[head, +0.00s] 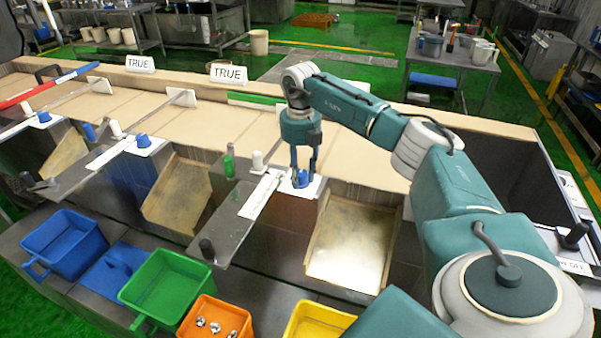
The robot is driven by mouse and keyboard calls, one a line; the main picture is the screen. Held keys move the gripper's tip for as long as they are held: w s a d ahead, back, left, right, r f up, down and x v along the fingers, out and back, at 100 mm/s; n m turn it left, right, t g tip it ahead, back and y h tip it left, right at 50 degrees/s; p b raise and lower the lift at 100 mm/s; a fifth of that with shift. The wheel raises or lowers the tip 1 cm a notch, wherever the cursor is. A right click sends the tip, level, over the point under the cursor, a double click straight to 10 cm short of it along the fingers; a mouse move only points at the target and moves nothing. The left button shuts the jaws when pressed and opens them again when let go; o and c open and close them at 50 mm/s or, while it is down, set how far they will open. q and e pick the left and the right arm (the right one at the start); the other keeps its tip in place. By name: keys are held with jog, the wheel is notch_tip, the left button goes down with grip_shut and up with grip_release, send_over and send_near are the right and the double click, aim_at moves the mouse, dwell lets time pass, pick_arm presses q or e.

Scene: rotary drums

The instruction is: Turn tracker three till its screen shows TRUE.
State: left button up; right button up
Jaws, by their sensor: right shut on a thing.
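My right gripper (303,172) points down at the third station from the left and is shut on a blue knob (300,181). The knob sits on a white plate (313,190), and the fingers partly cover it. Two white screens at the back edge, a left one (140,63) and a right one (228,73), read TRUE. No screen shows behind the third station; my right arm crosses in front of that stretch. Other blue knobs stand at the middle station (143,141) and the left station (44,117). My left gripper is not in view.
Below the stations stand a blue bin (65,243), a green bin (165,289), an orange bin (215,321) holding metal parts, and a yellow bin (318,322). A green bottle-like piece (228,162) and a white cylinder (257,161) stand left of my right gripper.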

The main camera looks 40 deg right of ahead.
aim_at(301, 173)
jog(key=n, duration=0.5)
jog(key=shift+p, duration=0.4)
jog(key=n, duration=0.5)
dwell(0.4)
jog(key=o, duration=1.2)
jog(key=shift+c, duration=0.2)
jog(key=shift+r, duration=0.1)
notch_tip(301, 173, up, 12)
